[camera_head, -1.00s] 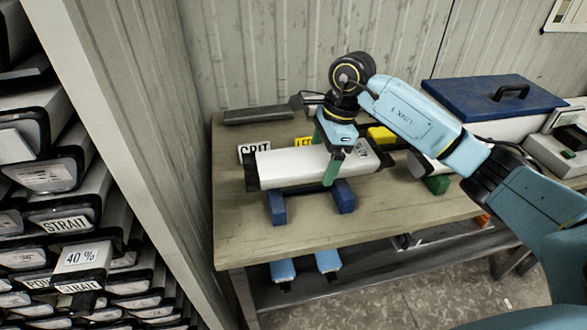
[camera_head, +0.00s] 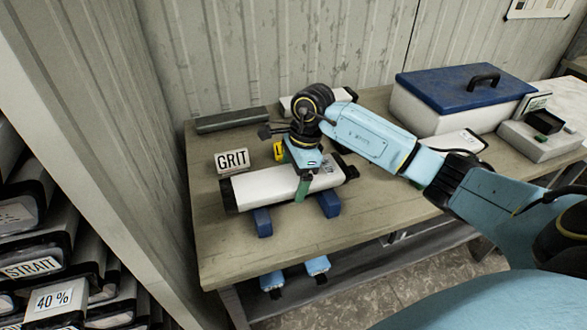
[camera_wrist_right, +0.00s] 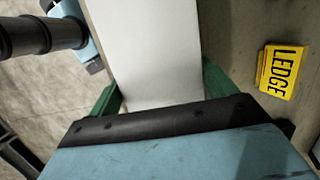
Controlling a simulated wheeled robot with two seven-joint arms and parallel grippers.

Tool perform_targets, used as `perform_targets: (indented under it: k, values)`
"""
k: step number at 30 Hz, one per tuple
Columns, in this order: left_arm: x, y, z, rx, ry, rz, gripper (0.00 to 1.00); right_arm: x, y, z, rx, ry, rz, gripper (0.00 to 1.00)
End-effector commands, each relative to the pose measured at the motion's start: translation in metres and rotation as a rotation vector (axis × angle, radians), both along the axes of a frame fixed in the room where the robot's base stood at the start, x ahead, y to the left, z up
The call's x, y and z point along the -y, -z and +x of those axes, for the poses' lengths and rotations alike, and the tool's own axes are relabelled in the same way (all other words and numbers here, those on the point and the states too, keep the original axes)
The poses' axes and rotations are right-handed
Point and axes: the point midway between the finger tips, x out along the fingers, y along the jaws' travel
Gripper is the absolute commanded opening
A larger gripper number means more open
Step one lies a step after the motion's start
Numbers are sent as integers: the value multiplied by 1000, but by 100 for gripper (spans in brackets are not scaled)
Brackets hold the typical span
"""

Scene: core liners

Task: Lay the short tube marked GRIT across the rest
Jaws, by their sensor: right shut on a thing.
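The short white tube (camera_head: 262,187) with black end caps lies level in the head view, crosswise over the two blue blocks of the rest (camera_head: 262,222). I cannot tell whether it touches them. My right gripper (camera_head: 302,187) is shut on it from above, right of its middle. In the right wrist view the tube (camera_wrist_right: 155,50) runs between the green fingers. A small label (camera_head: 328,168) shows near its right end, too small to read. A GRIT card (camera_head: 232,160) stands just behind the tube. My left gripper is not in view.
A yellow LEDGE card (camera_wrist_right: 283,72) stands beside the tube. Another white tube (camera_head: 340,95) lies behind my right wrist. A blue-lidded white box (camera_head: 440,115) stands at the back right, and a dark bar (camera_head: 232,121) at the back left. A core rack (camera_head: 50,250) fills the left.

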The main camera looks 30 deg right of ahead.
Motion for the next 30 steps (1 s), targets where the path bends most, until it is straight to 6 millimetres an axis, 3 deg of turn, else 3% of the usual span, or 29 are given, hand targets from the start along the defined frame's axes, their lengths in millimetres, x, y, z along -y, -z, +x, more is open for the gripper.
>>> perform_targets:
  k: [5, 18, 19, 22, 30]
  values:
    - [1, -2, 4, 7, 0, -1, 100, -1, 20, 1, 4, 1, 3, 17]
    - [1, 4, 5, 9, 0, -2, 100, 0, 26, 1, 6, 0, 2, 17]
    - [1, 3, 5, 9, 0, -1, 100, 0, 28, 0, 0, 0, 0, 86]
    - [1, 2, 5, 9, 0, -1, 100, 0, 27, 0, 0, 0, 0, 99]
    - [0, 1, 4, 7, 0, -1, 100, 0, 26, 0, -1, 0, 1, 100]
